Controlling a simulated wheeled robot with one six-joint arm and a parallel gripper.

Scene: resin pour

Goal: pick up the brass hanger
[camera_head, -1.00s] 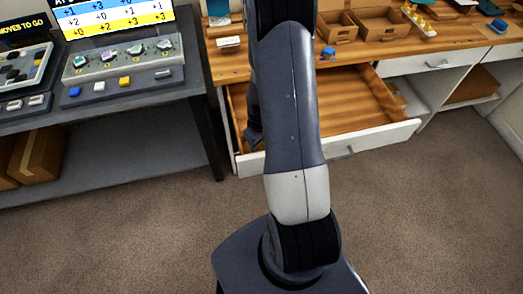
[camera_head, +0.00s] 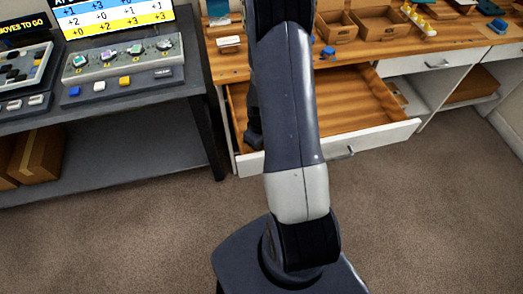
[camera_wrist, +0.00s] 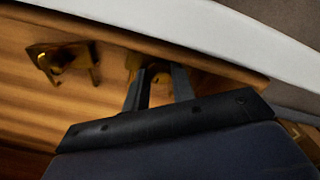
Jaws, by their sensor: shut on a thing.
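In the wrist view, my gripper (camera_wrist: 158,75) reaches down into the open wooden drawer (camera_wrist: 30,105), with its two dark fingers a little apart. A brass-coloured piece (camera_wrist: 158,92) shows between the fingers, and they are shut on it; it looks like the brass hanger, mostly hidden and blurred. Another small brass and dark object (camera_wrist: 62,60) lies on the drawer floor to the left of the fingers, apart from them.
The drawer's white front (camera_head: 375,142) stands out below the wooden bench. Cardboard trays (camera_head: 368,22) and a blue object (camera_head: 328,53) sit on the bench top. A grey table with a control box (camera_head: 122,58) stands at left. The carpet in front is clear.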

